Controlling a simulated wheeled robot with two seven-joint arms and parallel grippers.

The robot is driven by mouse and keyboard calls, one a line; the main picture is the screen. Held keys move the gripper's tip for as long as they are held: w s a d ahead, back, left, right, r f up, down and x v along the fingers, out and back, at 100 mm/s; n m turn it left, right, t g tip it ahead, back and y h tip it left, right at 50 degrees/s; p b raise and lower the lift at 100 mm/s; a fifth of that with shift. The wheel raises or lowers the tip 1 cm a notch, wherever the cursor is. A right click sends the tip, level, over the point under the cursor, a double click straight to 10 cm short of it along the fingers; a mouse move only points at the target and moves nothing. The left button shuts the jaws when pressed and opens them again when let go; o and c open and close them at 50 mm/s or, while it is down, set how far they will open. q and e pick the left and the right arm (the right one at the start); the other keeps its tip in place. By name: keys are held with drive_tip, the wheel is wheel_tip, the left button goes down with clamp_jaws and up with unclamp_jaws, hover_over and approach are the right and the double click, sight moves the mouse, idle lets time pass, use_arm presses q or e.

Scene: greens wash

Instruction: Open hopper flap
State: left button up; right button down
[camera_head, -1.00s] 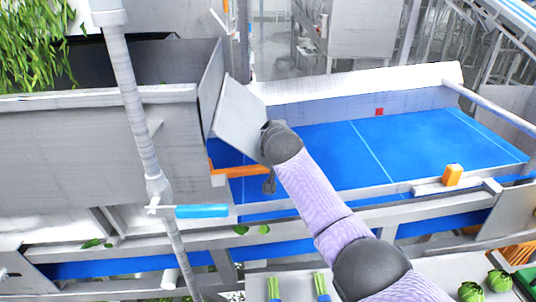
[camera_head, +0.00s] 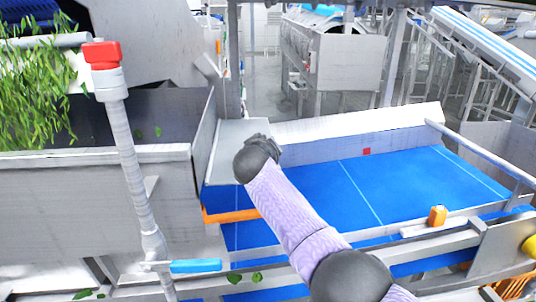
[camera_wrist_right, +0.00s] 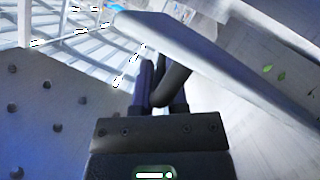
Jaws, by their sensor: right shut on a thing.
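The hopper (camera_head: 95,190) is the big grey metal bin at the left, with leafy greens (camera_head: 35,90) in it. Its flap (camera_head: 238,133) is a pale grey plate at the hopper's right end, beside the upright end wall, and looks raised near level. My right gripper (camera_head: 262,143) is at the flap's outer edge, its fingers mostly hidden behind my wrist. In the right wrist view the dark fingers (camera_wrist_right: 160,85) are closed close against the flap's edge (camera_wrist_right: 215,62). My left gripper is out of view.
A blue belt (camera_head: 340,190) with a low back wall lies right of the hopper. A post with a red cap (camera_head: 102,55) and a blue handle (camera_head: 196,266) stand in front of the hopper. An orange strip (camera_head: 230,215) lies below the flap. An orange block (camera_head: 438,215) sits on the front rail.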

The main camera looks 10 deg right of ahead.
drive_tip(key=shift+a+r, duration=0.1)
drive_tip(key=shift+r, duration=0.15)
drive_tip(key=c, duration=0.9)
unclamp_jaws()
drive_tip(key=shift+s+a+r, duration=0.15)
drive_tip(key=shift+s+a, duration=0.05)
drive_tip(key=shift+s, duration=0.45)
drive_tip(key=b+v, duration=0.2)
drive_tip(key=v, duration=0.6)
drive_tip(key=shift+s, duration=0.25)
